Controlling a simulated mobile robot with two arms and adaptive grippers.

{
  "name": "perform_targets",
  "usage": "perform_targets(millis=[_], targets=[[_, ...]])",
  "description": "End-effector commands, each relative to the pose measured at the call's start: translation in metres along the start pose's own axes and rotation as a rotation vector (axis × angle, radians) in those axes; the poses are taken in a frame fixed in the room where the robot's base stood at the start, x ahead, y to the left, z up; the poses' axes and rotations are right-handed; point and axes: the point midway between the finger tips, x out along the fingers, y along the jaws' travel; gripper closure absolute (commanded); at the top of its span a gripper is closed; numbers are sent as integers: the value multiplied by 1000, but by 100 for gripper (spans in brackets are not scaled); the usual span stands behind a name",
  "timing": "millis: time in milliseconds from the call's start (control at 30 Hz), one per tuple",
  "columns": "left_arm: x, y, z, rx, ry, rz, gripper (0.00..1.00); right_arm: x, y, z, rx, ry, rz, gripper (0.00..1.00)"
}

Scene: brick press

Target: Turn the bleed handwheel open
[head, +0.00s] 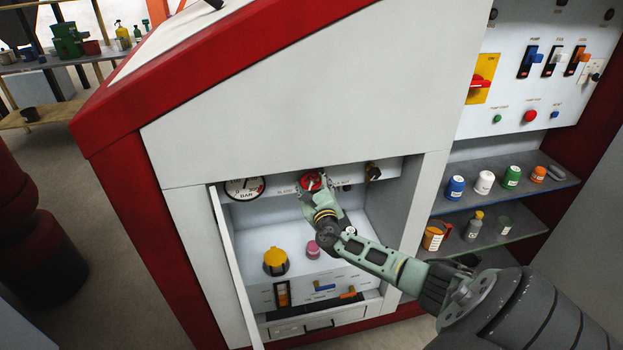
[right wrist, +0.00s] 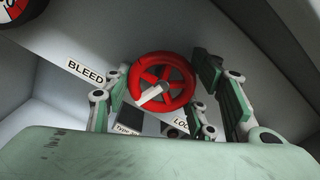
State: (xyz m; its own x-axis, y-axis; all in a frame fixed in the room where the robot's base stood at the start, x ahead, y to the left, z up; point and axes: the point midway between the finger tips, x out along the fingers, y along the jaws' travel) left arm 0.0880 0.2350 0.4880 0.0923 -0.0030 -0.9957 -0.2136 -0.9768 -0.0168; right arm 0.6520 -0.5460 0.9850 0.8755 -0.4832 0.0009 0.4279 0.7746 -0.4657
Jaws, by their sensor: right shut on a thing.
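The red bleed handwheel (head: 311,181) is at the top of the open bay in the press, right of the round gauge. My right gripper (head: 314,192) reaches up to it and covers part of it. In the right wrist view the spoked red wheel (right wrist: 166,72) sits between the fingers of my right gripper (right wrist: 160,88), which is shut on it. A pale bar crosses the wheel's hub. The BLEED label (right wrist: 85,72) is left of the wheel. My left gripper is in neither view.
Below the wheel are a yellow knob (head: 275,262), a pink knob (head: 313,250) and several small levers. The bay's open door (head: 236,270) stands at its left. Shelves (head: 520,188) with small containers are at the right, under a switch panel (head: 560,60).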

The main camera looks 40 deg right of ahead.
Motion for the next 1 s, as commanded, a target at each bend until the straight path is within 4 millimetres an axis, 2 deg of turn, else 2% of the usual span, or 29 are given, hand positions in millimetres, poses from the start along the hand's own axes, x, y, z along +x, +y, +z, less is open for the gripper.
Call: perform_targets(millis=[400,900,933,1000], targets=[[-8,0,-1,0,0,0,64,0,1,0,-157,-1,2,74],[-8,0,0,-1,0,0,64,0,2,-1,-170,0,3,74],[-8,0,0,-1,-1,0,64,0,2,-1,-170,0,3,46],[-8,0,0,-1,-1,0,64,0,2,-1,-170,0,3,40]])
